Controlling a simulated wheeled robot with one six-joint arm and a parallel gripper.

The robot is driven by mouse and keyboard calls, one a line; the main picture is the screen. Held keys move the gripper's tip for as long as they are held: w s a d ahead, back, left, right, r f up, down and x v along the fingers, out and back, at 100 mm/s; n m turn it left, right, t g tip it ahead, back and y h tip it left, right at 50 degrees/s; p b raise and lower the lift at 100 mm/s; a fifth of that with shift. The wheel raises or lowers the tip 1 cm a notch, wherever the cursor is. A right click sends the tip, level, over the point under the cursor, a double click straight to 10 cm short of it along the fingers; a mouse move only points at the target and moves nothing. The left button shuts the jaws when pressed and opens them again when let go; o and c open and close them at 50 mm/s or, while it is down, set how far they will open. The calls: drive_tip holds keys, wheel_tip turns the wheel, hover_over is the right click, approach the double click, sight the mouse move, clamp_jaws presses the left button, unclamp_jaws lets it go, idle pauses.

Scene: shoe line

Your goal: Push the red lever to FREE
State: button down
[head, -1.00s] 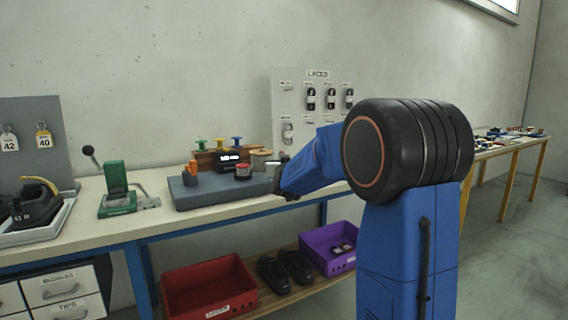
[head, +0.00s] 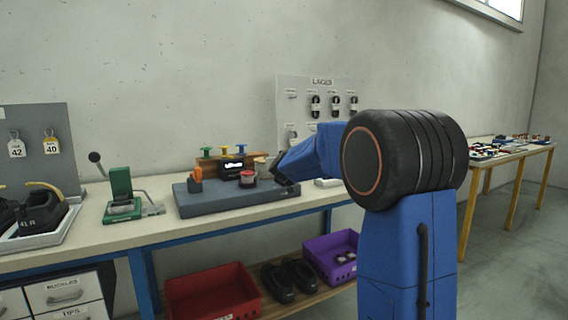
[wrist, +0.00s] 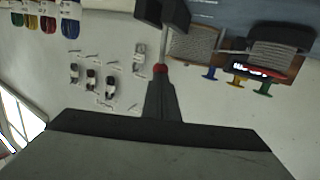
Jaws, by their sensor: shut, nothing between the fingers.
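A small red knob (wrist: 160,68), which I take to be the red lever's end, shows in the wrist view. It sits at the tip of my shut gripper (wrist: 161,78); whether they touch I cannot tell. A dark block (wrist: 163,12) lies just beyond it. In the head view my gripper (head: 281,176) is at the right end of the grey-blue base (head: 215,203), and its dark end hides what is behind it. The lever cannot be made out there. No FREE mark is legible.
The base carries a display (head: 233,168), a red-topped spool (head: 248,178), coloured plungers (head: 224,150) and an orange item (head: 196,174). A green press (head: 121,190) stands to the left. A laces board (head: 300,105) stands behind. Red (head: 212,292) and purple (head: 330,255) bins are below.

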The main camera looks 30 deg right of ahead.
drive_tip(key=shift+w+r, duration=0.1)
drive_tip(key=shift+w, duration=1.55)
drive_tip(key=shift+w, duration=0.1)
